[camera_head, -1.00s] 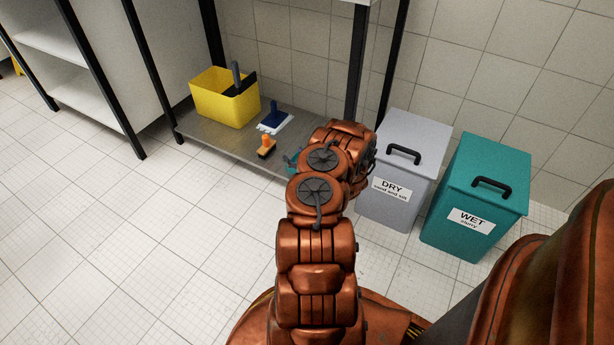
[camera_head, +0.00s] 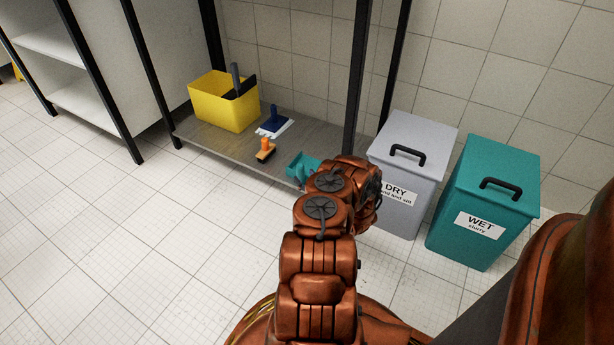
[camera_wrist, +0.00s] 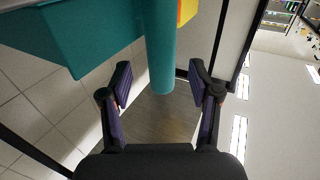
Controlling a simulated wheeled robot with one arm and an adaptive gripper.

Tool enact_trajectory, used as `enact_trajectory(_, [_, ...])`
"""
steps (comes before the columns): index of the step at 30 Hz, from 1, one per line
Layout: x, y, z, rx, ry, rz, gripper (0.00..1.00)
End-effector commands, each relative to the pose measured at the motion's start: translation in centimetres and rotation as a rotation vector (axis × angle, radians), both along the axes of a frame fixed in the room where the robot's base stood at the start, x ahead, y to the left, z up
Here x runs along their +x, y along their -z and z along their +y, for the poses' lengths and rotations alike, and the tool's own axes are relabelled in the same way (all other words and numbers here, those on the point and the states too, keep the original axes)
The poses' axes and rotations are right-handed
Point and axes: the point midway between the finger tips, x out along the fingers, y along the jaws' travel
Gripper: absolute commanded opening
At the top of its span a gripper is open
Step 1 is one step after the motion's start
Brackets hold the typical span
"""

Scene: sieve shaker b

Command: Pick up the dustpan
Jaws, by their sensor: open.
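The teal dustpan (camera_head: 301,163) lies at the near right end of the low shelf in the head view, partly hidden by my arm. In the wrist view its broad pan (camera_wrist: 75,38) fills the upper left, and its round handle (camera_wrist: 161,50) reaches down between the fingers. My gripper (camera_wrist: 165,88) is open, with a finger on each side of the handle and a visible gap on both sides.
The grey low shelf (camera_head: 215,148) also bears a yellow bucket (camera_head: 220,108), a blue-handled tool (camera_head: 272,120) and an orange-handled brush (camera_head: 265,151). A black shelf post (camera_head: 357,80) rises close behind my wrist. The DRY bin (camera_head: 415,150) and WET bin (camera_head: 485,200) stand right.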

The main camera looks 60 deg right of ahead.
Motion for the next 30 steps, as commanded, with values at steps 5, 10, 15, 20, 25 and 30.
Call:
enact_trajectory(5, [2.0,1.2,-0.6,0.0,-0.003,0.002,0.62])
enact_trajectory(10, [3.4,0.9,-1.3,0.002,-0.001,0.002,0.62])
enact_trajectory(15, [3.6,0.7,-1.5,0.003,0.001,0.001,0.62])
enact_trajectory(20, [3.6,0.7,-1.4,0.002,0.001,0.001,0.57])
enact_trajectory(25, [3.6,0.7,-1.4,0.002,0.0,0.001,0.39])
enact_trajectory(30, [3.6,0.7,-1.4,0.002,0.0,0.001,0.21])
